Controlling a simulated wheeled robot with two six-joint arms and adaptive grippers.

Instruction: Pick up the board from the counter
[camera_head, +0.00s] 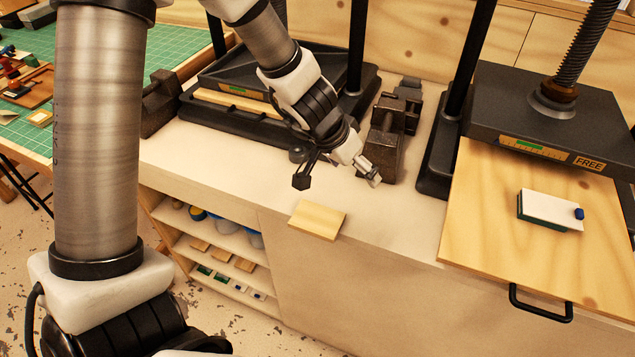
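A small light wooden board (317,220) lies flat at the front edge of the pale counter (215,160), seeming to stick out a little past the edge. My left gripper (337,180) is above the counter, just behind the board in the picture. Its dark finger and its metallic finger look spread apart, with nothing between them. It is apart from the board, though its exact height is hard to tell. My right gripper is not in view.
A press (530,115) with a "FREE" label stands at right, with a handled wooden panel (500,215) carrying a white-topped block (550,209). Another press base (240,110) and dark metal vises (388,140) stand behind the board. Shelves (215,240) sit below the counter.

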